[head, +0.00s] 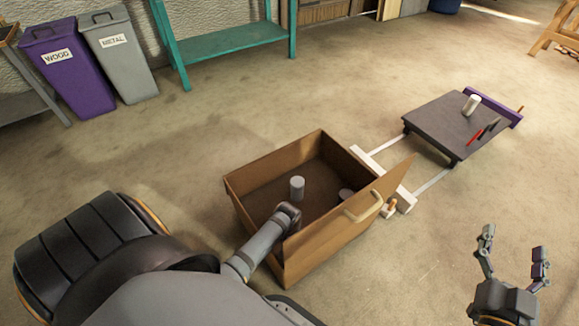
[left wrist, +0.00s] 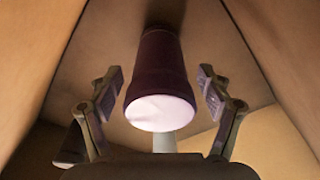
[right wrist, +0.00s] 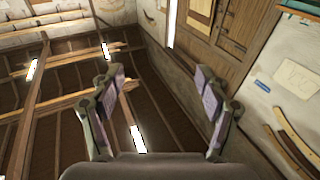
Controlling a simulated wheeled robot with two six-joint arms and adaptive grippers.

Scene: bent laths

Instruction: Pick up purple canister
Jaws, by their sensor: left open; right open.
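A dark purple canister (left wrist: 162,68) with a pale end shows in the left wrist view, inside a box with brown walls. My left gripper (left wrist: 160,78) is open, with one finger on each side of the canister; I cannot tell whether either touches it. In the head view my left arm reaches into the open wooden box (head: 252,208); the left fingers and the purple canister are hidden there. My right gripper (head: 514,241) is open and empty at the lower right. Its open fingers also show in the right wrist view (right wrist: 162,80).
A low dark table (head: 437,123) behind holds a white cylinder (head: 471,105). Purple and grey bins (head: 120,65) stand back left. Floor on the right is clear.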

